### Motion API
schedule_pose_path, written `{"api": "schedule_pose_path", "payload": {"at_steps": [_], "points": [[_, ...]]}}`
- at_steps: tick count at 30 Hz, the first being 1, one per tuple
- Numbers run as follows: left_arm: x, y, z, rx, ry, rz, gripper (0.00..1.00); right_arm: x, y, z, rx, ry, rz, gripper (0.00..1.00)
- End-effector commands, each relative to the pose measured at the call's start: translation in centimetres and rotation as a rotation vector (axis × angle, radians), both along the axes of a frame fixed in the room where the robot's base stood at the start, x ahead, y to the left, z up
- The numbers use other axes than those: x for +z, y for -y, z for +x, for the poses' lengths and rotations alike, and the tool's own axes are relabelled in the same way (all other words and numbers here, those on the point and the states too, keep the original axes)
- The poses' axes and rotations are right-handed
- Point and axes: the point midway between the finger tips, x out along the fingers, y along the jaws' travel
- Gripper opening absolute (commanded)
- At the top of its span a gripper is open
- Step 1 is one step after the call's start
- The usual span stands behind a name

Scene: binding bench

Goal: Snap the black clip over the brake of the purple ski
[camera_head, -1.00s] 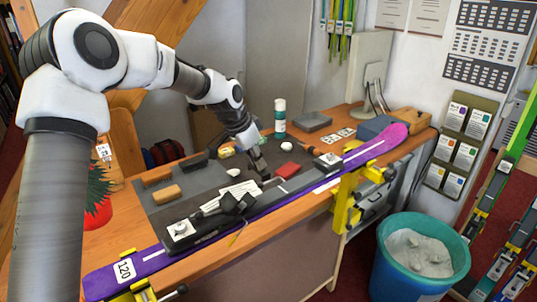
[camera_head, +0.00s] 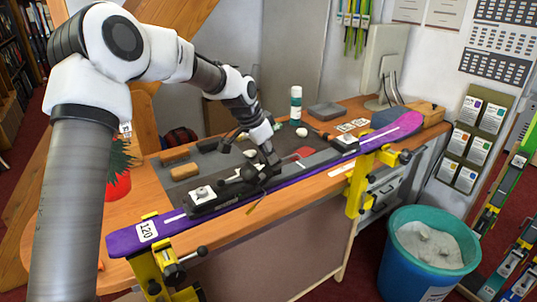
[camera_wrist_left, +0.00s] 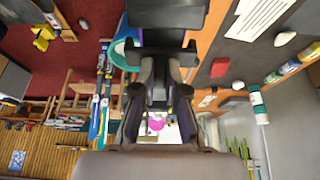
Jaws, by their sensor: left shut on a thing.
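The purple ski (camera_head: 222,222) lies base-down along the bench's front edge, with a dark binding on it. A dark brake part (camera_head: 250,173) stands up near the binding's middle. My left gripper (camera_head: 271,161) is low over the ski, just right of the brake part. It is shut on a small dark thing, which I take as the black clip (camera_wrist_left: 158,82); in the wrist view it sits between the fingers, partly hidden. Whether it touches the brake cannot be told. My right gripper is not in view.
Yellow vise stands (camera_head: 360,185) hold the ski. A dark mat (camera_head: 185,188) behind it carries tan blocks (camera_head: 174,156) and a red block (camera_head: 304,152). A bottle (camera_head: 296,104) and grey tray (camera_head: 325,111) stand behind. A teal bin (camera_head: 399,262) is at the lower right.

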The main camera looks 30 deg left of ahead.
Motion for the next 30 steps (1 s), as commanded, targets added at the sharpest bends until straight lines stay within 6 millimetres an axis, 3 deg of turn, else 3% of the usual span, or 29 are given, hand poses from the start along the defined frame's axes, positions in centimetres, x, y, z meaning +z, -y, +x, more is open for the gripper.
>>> {"api": "schedule_pose_path", "payload": {"at_steps": [30], "points": [[0.13, -0.01, -0.40, 0.000, 0.000, 0.000, 0.00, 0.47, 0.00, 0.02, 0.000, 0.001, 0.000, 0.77]]}}
